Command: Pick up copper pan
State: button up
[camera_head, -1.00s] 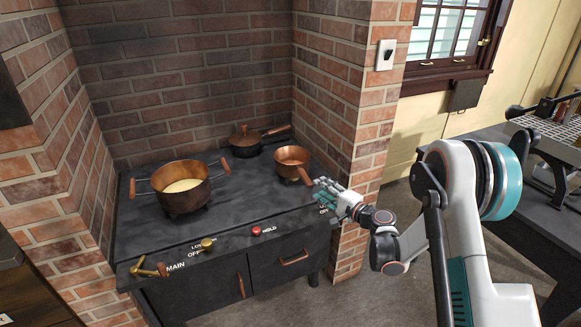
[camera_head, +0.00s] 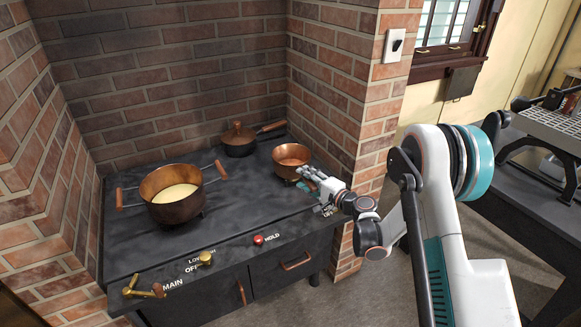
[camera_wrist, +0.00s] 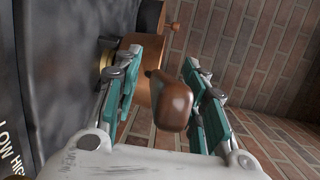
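The small copper pan (camera_head: 292,157) stands at the back right of the dark stove top, near the brick pillar. My gripper (camera_head: 312,181) is at the pan's front right and hides most of its handle in the head view. In the wrist view, the pan's brown handle (camera_wrist: 173,103) points toward the camera, between the two teal fingers of my gripper (camera_wrist: 167,68). The fingers stand apart with gaps on both sides of the handle, so my gripper is open. Much of the pan's bowl is hidden there.
A two-handled copper pot (camera_head: 172,208) with yellowish contents stands at the left of the stove. A lidded pan (camera_head: 238,146) stands behind. The brick pillar (camera_head: 340,110) rises close right of the small pan. Knobs (camera_head: 206,257) line the stove front.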

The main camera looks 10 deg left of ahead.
grip_shut()
jog(key=shift+r, duration=0.2)
